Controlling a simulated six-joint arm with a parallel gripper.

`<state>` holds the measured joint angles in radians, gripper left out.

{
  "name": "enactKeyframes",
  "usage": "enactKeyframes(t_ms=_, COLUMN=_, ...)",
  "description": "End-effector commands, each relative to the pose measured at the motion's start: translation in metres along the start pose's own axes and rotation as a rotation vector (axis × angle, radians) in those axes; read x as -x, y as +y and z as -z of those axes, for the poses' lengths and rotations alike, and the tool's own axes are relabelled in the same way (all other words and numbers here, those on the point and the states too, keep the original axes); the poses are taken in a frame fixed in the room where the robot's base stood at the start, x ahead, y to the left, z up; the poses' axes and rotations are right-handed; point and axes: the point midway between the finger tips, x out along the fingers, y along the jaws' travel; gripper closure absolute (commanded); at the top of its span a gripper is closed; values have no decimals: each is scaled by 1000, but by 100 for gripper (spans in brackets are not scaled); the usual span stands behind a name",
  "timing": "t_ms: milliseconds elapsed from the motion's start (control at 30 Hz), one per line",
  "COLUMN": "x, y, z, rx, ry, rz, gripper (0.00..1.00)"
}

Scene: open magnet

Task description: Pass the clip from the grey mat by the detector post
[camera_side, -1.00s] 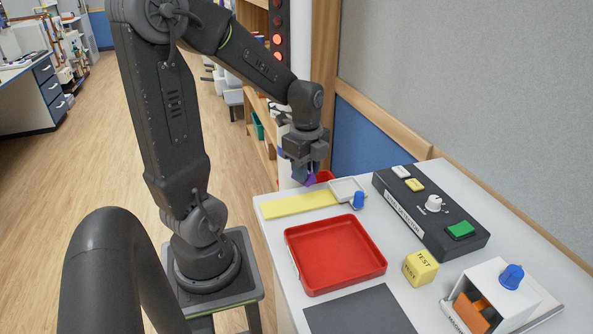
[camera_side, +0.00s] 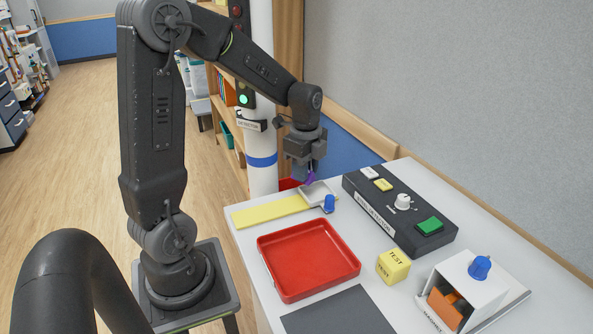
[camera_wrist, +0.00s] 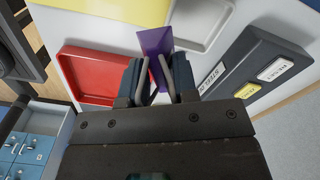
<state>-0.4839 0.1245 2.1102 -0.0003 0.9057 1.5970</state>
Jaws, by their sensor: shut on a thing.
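My gripper (camera_side: 309,172) is shut on a purple piece (camera_wrist: 155,42), which looks like the clip. The piece sticks out beyond the fingertips in the wrist view, and only a sliver of it shows in the side view. The gripper hangs over the far end of the table, near a small pale tray (camera_side: 318,189). The white detector post (camera_side: 262,178) stands behind it, with a blue band and a lit green lamp (camera_side: 243,99). The dark grey mat (camera_side: 338,312) lies bare at the near edge, as far as it shows.
A red tray (camera_side: 308,260) and a yellow strip (camera_side: 268,212) lie on the table. A blue knob-like piece (camera_side: 329,203) stands by the pale tray. A black control box (camera_side: 398,215), a yellow test cube (camera_side: 393,266) and a white box (camera_side: 470,285) stand to the right.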

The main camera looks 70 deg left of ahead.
Motion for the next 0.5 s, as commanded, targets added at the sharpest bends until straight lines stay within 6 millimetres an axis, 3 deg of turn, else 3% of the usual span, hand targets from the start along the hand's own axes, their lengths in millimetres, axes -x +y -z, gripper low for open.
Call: enactKeyframes(t_ms=500, x=0, y=-34, z=17, rx=-2, ry=0, rz=0, gripper=96)
